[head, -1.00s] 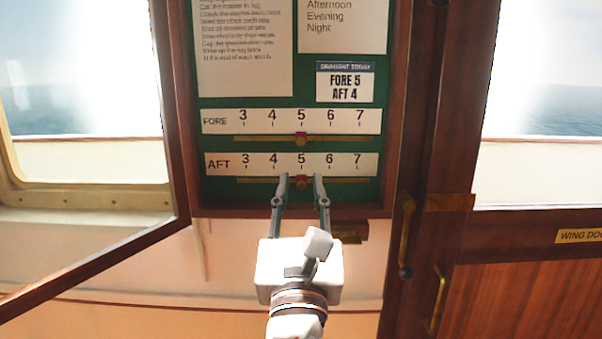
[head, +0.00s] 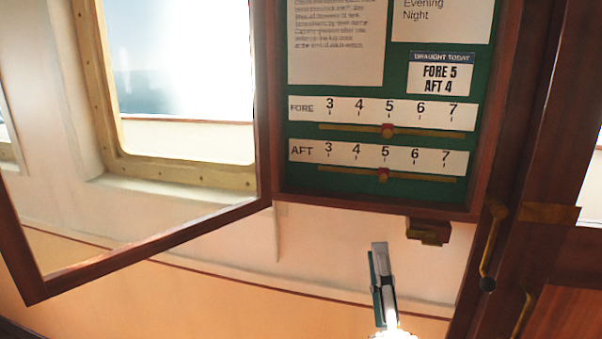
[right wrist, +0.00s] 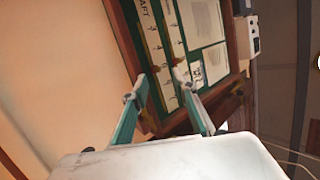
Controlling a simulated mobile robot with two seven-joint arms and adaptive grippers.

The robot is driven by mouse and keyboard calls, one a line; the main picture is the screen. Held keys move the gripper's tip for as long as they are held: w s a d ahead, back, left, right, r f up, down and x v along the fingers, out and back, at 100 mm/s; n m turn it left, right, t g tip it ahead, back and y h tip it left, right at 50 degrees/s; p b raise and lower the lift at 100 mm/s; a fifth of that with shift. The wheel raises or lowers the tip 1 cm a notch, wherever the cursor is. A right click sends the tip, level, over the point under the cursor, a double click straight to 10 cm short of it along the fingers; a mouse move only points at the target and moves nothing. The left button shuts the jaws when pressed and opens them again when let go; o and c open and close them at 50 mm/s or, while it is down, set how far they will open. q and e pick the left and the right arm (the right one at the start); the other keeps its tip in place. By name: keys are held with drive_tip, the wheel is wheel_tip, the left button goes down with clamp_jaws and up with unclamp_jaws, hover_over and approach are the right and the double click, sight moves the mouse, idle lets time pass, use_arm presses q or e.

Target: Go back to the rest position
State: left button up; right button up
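My right gripper (head: 379,250) is below the green board in the head view, seen nearly edge-on and apart from the board. In the right wrist view its two fingers (right wrist: 160,82) stand apart with nothing between them. The AFT slider (head: 383,174) has a red pointer with a brass knob, under the 5 of its scale. The FORE slider (head: 388,130) also stands under the 5. A card (head: 441,76) reads FORE 5, AFT 4. My left gripper is in no view.
The glazed door (head: 150,262) of the wooden case (head: 478,180) stands open to the left. A small wooden block (head: 428,232) is under the case. Brass handles (head: 492,240) are at the right. The pale wall left of the gripper is clear.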

wheel_tip(320, 180, down, 24)
drive_tip(key=s+a+n+g+y, duration=0.2)
drive_tip(key=n+g+y, duration=0.45)
drive_tip(key=n, duration=0.85)
drive_tip(key=s+d+f+n+g+h, duration=0.1)
drive_tip(key=s+d+f+n+g, duration=0.1)
drive_tip(key=f, duration=0.6)
drive_tip(key=s+d+f+n+g+h, duration=0.1)
drive_tip(key=s+d+f+n+g, duration=0.1)
drive_tip(key=s+f, duration=0.4)
drive_tip(key=s+d+f+n+g+h, duration=0.2)
drive_tip(key=s+d+f+g, duration=0.2)
drive_tip(key=f, duration=0.5)
drive_tip(key=shift+s+d+f, duration=0.3)
drive_tip(key=shift+d+f, duration=0.1)
drive_tip(key=shift+d, duration=0.15)
